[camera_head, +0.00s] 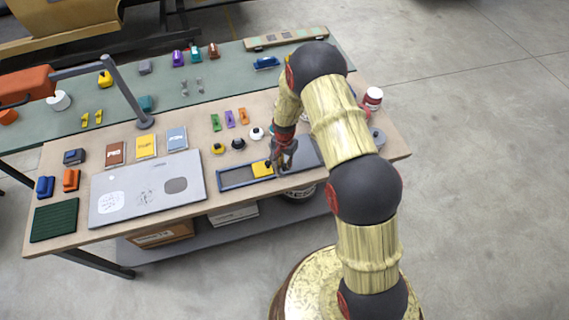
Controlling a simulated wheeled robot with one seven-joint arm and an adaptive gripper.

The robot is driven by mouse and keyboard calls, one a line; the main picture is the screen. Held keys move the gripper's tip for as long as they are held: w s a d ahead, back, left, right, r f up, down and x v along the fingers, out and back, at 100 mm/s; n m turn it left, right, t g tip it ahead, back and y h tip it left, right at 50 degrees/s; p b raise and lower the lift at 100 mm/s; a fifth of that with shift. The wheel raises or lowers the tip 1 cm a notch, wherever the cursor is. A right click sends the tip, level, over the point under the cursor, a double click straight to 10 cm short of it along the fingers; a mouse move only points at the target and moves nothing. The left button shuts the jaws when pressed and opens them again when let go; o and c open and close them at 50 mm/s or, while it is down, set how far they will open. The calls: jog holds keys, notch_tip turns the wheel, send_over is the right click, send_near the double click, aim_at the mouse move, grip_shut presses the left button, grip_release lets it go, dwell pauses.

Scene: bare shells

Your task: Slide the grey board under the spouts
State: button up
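A large light grey board (145,192) lies flat on the front left of the wooden bench top. It bears a white patch, a scribbled patch and a dark grey oval. I see nothing that is clearly a spout; small purple (178,58), teal (195,54) and red (213,50) items stand in a row on the green back surface, too small to make out. My gripper (282,164) points down over the right part of a dark blue tray, beside a yellow block, well right of the board. Its fingers are small and dark, and whether they are open or shut is unclear.
The dark blue tray (232,184) lies right of the board. Brown, yellow and blue cards (146,146) lie behind it. A dark green ribbed mat (55,221) and blue and orange items (71,180) sit at its left. A grey-posted lamp with an orange head (28,85) overhangs the back left.

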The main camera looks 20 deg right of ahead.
grip_shut()
dwell(0.3)
jog(key=d+b, duration=0.4)
jog(key=d, duration=1.4)
jog(key=shift+b, duration=0.4)
jog(key=shift+w+d+r, duration=0.1)
jog(key=shift+d, duration=0.55)
jog(key=o, duration=0.5)
grip_release()
jog(key=shift+d, duration=0.2)
jog(key=shift+o, duration=0.5)
jog(key=shift+a, duration=0.1)
